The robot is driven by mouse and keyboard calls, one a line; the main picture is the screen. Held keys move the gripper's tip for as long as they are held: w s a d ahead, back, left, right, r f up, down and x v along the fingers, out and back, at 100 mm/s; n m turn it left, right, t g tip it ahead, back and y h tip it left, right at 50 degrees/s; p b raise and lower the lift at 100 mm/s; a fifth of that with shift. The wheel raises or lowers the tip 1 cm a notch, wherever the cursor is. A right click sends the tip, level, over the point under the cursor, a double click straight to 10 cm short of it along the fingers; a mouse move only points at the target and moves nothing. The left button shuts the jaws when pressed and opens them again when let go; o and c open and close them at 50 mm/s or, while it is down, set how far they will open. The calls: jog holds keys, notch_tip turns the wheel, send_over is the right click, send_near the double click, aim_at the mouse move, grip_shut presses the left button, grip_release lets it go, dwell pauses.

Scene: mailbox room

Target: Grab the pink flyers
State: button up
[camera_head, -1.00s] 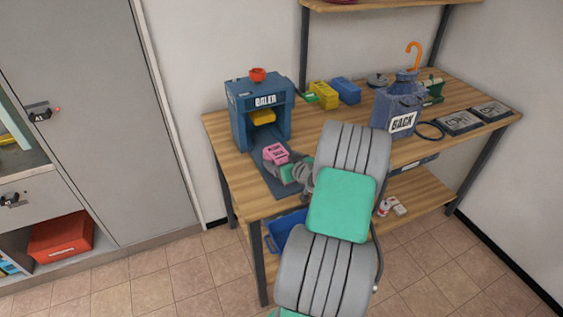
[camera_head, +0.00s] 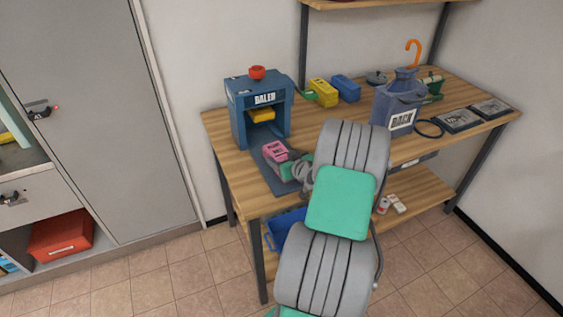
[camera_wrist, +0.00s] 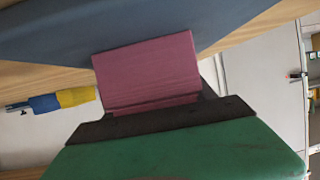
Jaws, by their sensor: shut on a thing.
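The pink flyers (camera_head: 274,150) are a small pink stack with dark lettering, in front of the blue baler (camera_head: 240,105) on the wooden table. My gripper (camera_head: 290,165) is shut on the stack at its near right end. In the wrist view the pink flyers (camera_wrist: 148,72) stick out beyond the dark jaw edge of my gripper (camera_wrist: 160,118). The head view shows them over the baler's dark base plate (camera_head: 262,178); I cannot tell whether they touch it. My arm hides part of the table.
A blue jug-like container labelled BACK (camera_head: 392,110) stands right of my arm. Yellow (camera_head: 323,92) and blue (camera_head: 346,88) blocks stand at the back. Flat dark plates (camera_head: 458,120) lie at the right. A blue bin (camera_head: 283,230) is below the table.

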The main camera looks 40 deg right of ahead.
grip_shut()
jog(key=shift+r, duration=0.1)
